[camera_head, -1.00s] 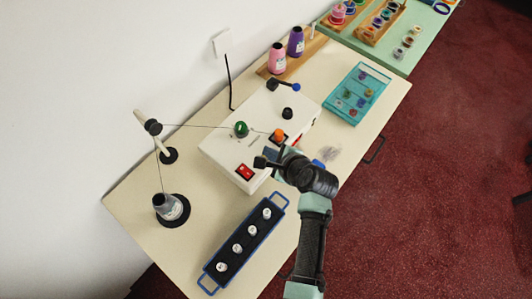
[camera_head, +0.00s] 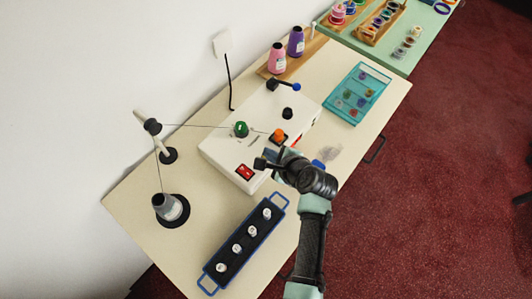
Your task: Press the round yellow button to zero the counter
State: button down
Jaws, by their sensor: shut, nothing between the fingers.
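The white counter box (camera_head: 222,155) stands on the cream table. I cannot make out a clearly yellow button; part of the box's front right is hidden behind my gripper. My gripper (camera_head: 261,164) is shut and empty. In the picture it lies just below the orange button and right of the red switch. I cannot tell its height above the box.
A blue-handled black rack (camera_head: 277,201) with several white-topped items lies in front. A thread runs from a grey cone (camera_head: 167,207) over a post (camera_head: 154,142) to the box. A teal tray (camera_head: 357,94) lies at right; pink (camera_head: 277,58) and purple (camera_head: 296,42) spools stand behind.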

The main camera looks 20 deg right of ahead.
jog(key=shift+r+p, duration=0.8)
jog(key=shift+p, duration=0.2)
notch_tip(320, 180, up, 5)
jog(key=p, duration=0.5)
dwell(0.7)
